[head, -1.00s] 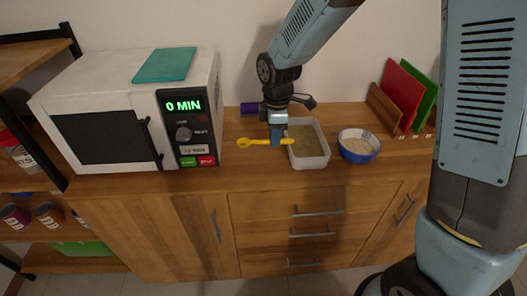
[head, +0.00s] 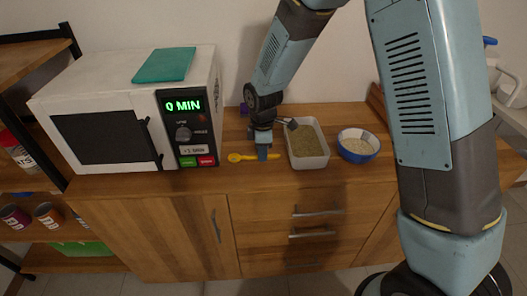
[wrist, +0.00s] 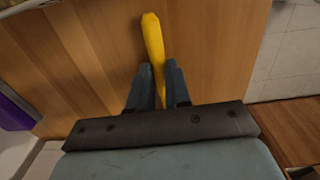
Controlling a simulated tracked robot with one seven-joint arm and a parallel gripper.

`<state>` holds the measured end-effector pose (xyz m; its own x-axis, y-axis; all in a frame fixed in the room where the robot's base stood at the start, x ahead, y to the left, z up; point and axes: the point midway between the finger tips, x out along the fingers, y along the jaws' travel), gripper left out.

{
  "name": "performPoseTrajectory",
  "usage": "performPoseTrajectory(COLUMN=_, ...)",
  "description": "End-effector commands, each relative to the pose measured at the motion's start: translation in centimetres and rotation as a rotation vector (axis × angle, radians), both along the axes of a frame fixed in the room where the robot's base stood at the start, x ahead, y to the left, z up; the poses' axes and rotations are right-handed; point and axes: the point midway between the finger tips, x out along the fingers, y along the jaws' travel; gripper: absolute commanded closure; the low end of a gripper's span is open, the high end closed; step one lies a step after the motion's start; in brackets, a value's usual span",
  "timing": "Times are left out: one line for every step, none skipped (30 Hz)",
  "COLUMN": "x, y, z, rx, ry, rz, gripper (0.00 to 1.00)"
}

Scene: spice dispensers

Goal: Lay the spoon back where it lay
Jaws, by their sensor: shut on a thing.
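The yellow spoon (head: 238,157) lies level, low over the wooden counter between the microwave and the grey tub. My gripper (head: 262,156) is shut on its handle and points down. In the wrist view, one end of the spoon (wrist: 152,38) sticks out beyond my two fingers (wrist: 158,82), with wood below it. I cannot tell whether the spoon touches the counter.
The grey tub (head: 325,160) of grainy stuff stands just right of my gripper. A blue bowl (head: 358,155) of pale grains is farther right. The white microwave (head: 100,90) stands left. A purple thing (head: 243,109) is behind my arm. The counter's front edge is close.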

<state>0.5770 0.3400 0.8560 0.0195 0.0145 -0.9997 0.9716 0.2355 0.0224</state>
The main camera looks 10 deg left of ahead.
Motion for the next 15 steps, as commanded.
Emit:
performPoseTrajectory(x=0.01, y=0.00, z=0.02, rx=0.000, ry=0.000, rz=0.000, gripper=1.00)
performPoseTrajectory(x=0.01, y=-0.01, z=0.02, rx=0.000, ry=0.000, rz=0.000, gripper=1.00)
performPoseTrajectory(x=0.01, y=-0.01, z=0.01, rx=0.000, ry=0.000, rz=0.000, gripper=1.00)
performPoseTrajectory(x=0.01, y=-0.02, z=-0.02, rx=0.000, ry=0.000, rz=0.000, gripper=1.00)
performPoseTrajectory(x=0.02, y=-0.03, z=-0.08, rx=0.000, ry=0.000, rz=-0.001, gripper=1.00)
performPoseTrajectory(x=0.02, y=-0.03, z=-0.18, rx=0.000, ry=0.000, rz=-0.001, gripper=1.00)
performPoseTrajectory(x=0.02, y=-0.03, z=-0.21, rx=0.000, ry=0.000, rz=-0.001, gripper=0.81)
performPoseTrajectory(x=0.03, y=-0.03, z=-0.18, rx=0.000, ry=0.000, rz=-0.001, gripper=0.79)
performPoseTrajectory(x=0.03, y=-0.03, z=-0.18, rx=0.000, ry=0.000, rz=-0.001, gripper=0.75)
performPoseTrajectory(x=0.03, y=-0.03, z=-0.18, rx=0.000, ry=0.000, rz=-0.001, gripper=0.72)
performPoseTrajectory(x=0.03, y=-0.03, z=-0.17, rx=0.000, ry=0.000, rz=-0.001, gripper=0.69)
performPoseTrajectory(x=0.03, y=-0.04, z=-0.18, rx=0.000, ry=0.000, rz=-0.001, gripper=0.65)
performPoseTrajectory(x=0.03, y=-0.04, z=-0.17, rx=0.000, ry=0.000, rz=-0.001, gripper=0.62)
performPoseTrajectory(x=0.03, y=-0.04, z=-0.17, rx=0.000, ry=0.000, rz=-0.001, gripper=0.59)
performPoseTrajectory(x=0.04, y=-0.05, z=-0.17, rx=0.000, ry=0.000, rz=-0.001, gripper=0.57)
